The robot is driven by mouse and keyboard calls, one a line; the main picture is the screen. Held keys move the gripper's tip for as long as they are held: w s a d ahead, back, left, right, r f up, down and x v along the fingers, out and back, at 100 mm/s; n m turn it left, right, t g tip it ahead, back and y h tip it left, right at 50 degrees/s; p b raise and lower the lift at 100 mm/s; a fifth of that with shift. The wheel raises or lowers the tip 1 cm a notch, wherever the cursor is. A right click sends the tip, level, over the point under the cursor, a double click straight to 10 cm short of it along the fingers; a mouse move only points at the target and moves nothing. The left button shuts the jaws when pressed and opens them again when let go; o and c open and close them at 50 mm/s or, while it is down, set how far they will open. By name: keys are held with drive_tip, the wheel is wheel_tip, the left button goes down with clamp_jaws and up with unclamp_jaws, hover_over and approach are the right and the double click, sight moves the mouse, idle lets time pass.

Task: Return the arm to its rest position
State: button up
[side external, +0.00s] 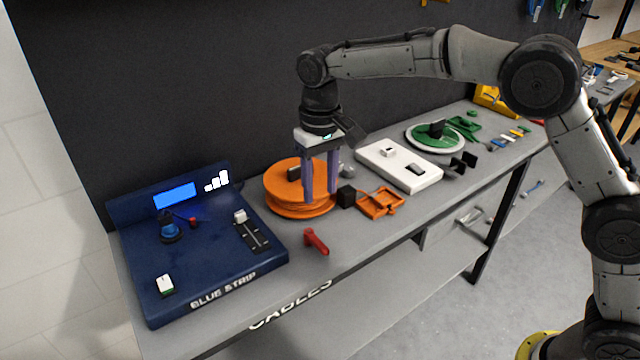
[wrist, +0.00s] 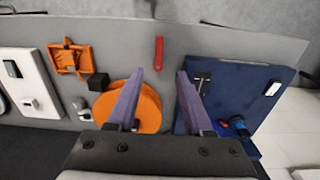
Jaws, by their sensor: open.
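My gripper (side external: 320,178) points down above the workbench, in front of the orange cable reel (side external: 286,206) in the side view. Its two purple fingers are apart with nothing between them. In the wrist view the open gripper (wrist: 160,82) spans between the orange reel (wrist: 151,112) and the blue panel (wrist: 262,82). The blue panel (side external: 190,288), marked BLUE STRIP, has a lit screen (side external: 175,196), a slider (side external: 252,232) with a pale knob, a blue knob (side external: 170,230) and a white switch (side external: 165,285). The fingers hide part of the reel.
A red handle (side external: 316,242) lies on the bench's front part. An orange bracket (side external: 380,202), a black block (side external: 347,196), a white panel (side external: 398,165) and a green-and-white reel (side external: 436,137) lie to the right. A dark wall (side external: 180,90) stands behind the bench.

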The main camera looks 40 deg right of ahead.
drive_tip(key=s+d+r+m+t, duration=0.1)
drive_tip(key=s+d+r+t, duration=0.1)
drive_tip(key=s+d+r, duration=0.5)
drive_tip(key=s+d+r+m+t, duration=0.1)
drive_tip(key=s+d+r, duration=0.35)
drive_tip(key=r, duration=0.35)
drive_tip(key=s+d+f+t, duration=0.2)
drive_tip(key=s+d, duration=0.1)
drive_tip(key=s, duration=1.1)
drive_tip(key=s+d+f+n, duration=0.1)
drive_tip(key=s+f+n, duration=0.1)
drive_tip(key=s+f, duration=0.4)
wheel_tip(320, 180, down, 2)
drive_tip(key=shift+f+t, duration=0.15)
drive_tip(key=shift+t, duration=0.15)
